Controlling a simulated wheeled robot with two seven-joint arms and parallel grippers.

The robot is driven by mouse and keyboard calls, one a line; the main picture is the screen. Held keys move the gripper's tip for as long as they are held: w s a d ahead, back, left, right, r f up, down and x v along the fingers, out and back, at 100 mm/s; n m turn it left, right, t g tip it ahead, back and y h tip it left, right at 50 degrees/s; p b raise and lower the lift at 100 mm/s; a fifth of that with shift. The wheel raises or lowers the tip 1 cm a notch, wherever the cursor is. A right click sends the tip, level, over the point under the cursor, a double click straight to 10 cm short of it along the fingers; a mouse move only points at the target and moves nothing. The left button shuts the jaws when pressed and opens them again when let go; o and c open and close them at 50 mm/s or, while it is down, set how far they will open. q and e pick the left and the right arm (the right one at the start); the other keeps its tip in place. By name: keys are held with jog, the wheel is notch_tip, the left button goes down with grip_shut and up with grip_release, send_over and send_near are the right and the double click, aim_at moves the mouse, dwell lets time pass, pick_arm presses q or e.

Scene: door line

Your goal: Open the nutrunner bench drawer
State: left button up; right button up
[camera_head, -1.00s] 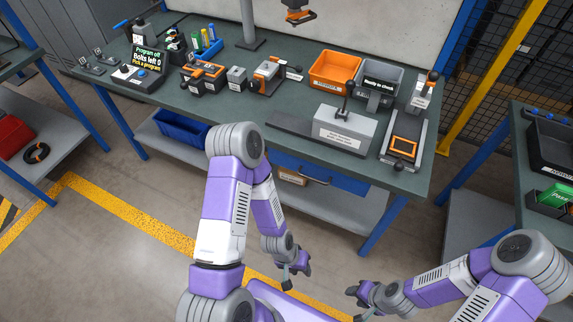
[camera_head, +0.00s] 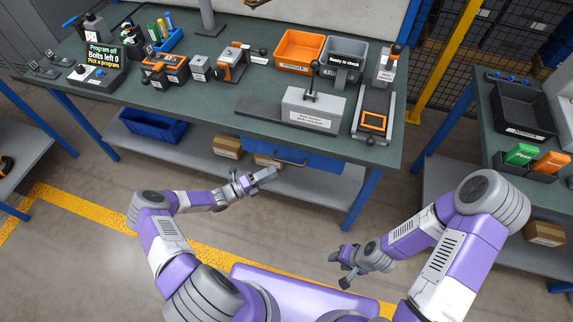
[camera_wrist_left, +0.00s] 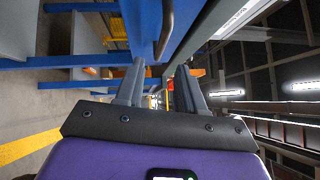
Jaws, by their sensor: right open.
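The blue drawer (camera_head: 320,166) hangs under the front of the green bench top and looks closed. Its dark bar handle (camera_head: 291,162) is on the front face. My left gripper (camera_head: 273,173) is just in front of the drawer, a little left of and below the handle in the head view. In the left wrist view its two grey fingers (camera_wrist_left: 160,67) are apart and nothing is between them. The handle (camera_wrist_left: 166,30) shows ahead of the fingertips, apart from them. My right gripper (camera_head: 339,268) is open, low in front of the bench, well away from the drawer.
The bench top (camera_head: 215,100) carries a grey block fixture (camera_head: 313,108), orange and grey bins and tools. Below are a blue bin (camera_head: 153,126) and cardboard boxes (camera_head: 227,146) on a shelf. A second bench (camera_head: 485,130) stands at right. The floor in front is free.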

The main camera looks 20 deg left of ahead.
pick_arm(q)
jog(key=f+x, duration=0.1)
jog(key=x, duration=0.6)
jog(key=shift+r+b, duration=0.3)
jog(key=shift+r, duration=0.25)
jog(key=shift+d, duration=0.1)
grip_shut()
